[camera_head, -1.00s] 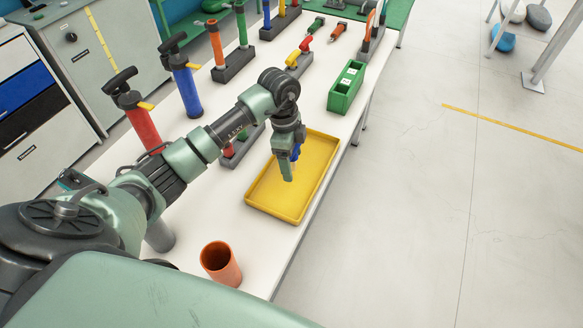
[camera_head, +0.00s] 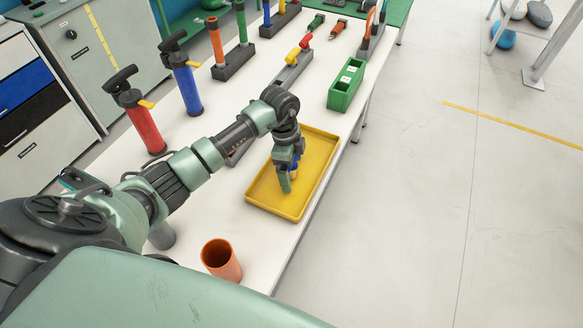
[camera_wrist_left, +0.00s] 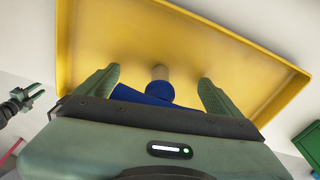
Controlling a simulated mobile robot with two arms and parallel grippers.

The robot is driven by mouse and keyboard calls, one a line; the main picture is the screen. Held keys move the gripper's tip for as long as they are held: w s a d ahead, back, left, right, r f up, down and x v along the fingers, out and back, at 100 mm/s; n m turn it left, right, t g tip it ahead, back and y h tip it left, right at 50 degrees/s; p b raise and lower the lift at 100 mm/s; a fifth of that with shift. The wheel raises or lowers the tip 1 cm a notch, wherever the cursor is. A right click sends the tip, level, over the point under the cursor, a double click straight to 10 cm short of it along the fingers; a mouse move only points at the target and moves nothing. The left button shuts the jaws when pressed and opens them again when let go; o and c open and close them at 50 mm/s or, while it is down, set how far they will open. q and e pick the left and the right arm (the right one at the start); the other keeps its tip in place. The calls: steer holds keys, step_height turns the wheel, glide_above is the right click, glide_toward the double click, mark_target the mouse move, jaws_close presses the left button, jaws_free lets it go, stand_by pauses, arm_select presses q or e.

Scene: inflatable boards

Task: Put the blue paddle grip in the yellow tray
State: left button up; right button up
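The yellow tray (camera_head: 316,177) lies on the white table near its right edge; its floor and rim also fill much of the left wrist view (camera_wrist_left: 215,50). My left gripper (camera_head: 287,183) points down inside the tray's outline. In the left wrist view its two fingers (camera_wrist_left: 158,90) stand well apart, with the blue paddle grip (camera_wrist_left: 150,95) spanning between them and seeming to touch both. The grip's stem points toward the tray floor. Whether it touches the floor is unclear. My right gripper (camera_wrist_left: 32,97) shows small at the left wrist view's edge; its finger gap is unclear.
An orange cup (camera_head: 221,260) stands on the near side of the table. A green box (camera_head: 346,86) stands beyond the tray. Red (camera_head: 140,125) and blue (camera_head: 186,85) pumps stand at the left. A grey rack (camera_head: 233,65) and other tools are farther back.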

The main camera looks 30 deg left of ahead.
arm_select(q)
steer(key=shift+r, duration=0.1)
steer(key=r, duration=0.4)
steer(key=a+r+b, duration=0.1)
steer(key=r, duration=0.7)
steer(key=shift+s+a+b, duration=0.15)
steer(key=shift+a+b, duration=0.05)
steer(key=shift+b, duration=0.15)
